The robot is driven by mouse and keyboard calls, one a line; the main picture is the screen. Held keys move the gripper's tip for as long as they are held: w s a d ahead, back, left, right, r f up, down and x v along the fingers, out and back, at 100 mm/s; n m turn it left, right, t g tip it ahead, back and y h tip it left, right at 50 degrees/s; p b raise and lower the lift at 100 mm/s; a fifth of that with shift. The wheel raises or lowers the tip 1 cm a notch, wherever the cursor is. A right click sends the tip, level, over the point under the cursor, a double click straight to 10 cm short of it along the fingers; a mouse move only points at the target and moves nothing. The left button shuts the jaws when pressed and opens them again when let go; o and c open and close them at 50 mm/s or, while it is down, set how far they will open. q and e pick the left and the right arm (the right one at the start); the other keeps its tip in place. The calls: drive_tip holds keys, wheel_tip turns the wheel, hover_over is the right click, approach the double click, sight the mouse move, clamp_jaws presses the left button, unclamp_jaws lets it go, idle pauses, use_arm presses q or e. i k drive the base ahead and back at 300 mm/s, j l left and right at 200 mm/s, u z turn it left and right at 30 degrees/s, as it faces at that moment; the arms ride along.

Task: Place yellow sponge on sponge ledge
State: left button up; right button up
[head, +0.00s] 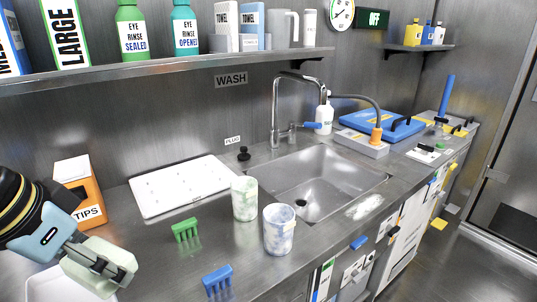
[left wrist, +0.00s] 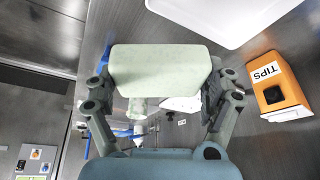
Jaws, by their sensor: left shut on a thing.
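My left gripper (head: 98,266) is at the lower left of the head view, shut on a pale yellow-green block that looks like the sponge (head: 112,262). In the left wrist view the sponge (left wrist: 160,70) lies across between both fingers, held clear of the counter. A white tray (head: 62,290) is partly hidden behind the gripper. I cannot tell which surface is the sponge ledge. My right gripper is not in view.
An orange TIPS box (head: 78,188) stands behind the gripper. A shelf (head: 180,66) overhangs the counter's back.

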sight(401, 170)
drive_tip(key=i+l, duration=0.1)
drive_tip(key=l, duration=0.35)
drive_tip(key=i+l, duration=0.15)
drive_tip(key=l, duration=0.25)
drive_tip(key=i+l+z, duration=0.1)
drive_tip(key=l, duration=0.35)
drive_tip(key=i+l, duration=0.15)
drive_tip(key=l, duration=0.3)
drive_tip(key=i+l, duration=0.1)
drive_tip(key=l, duration=0.3)
drive_tip(key=i+l, duration=0.15)
drive_tip(key=l, duration=0.25)
drive_tip(key=l+z, duration=0.05)
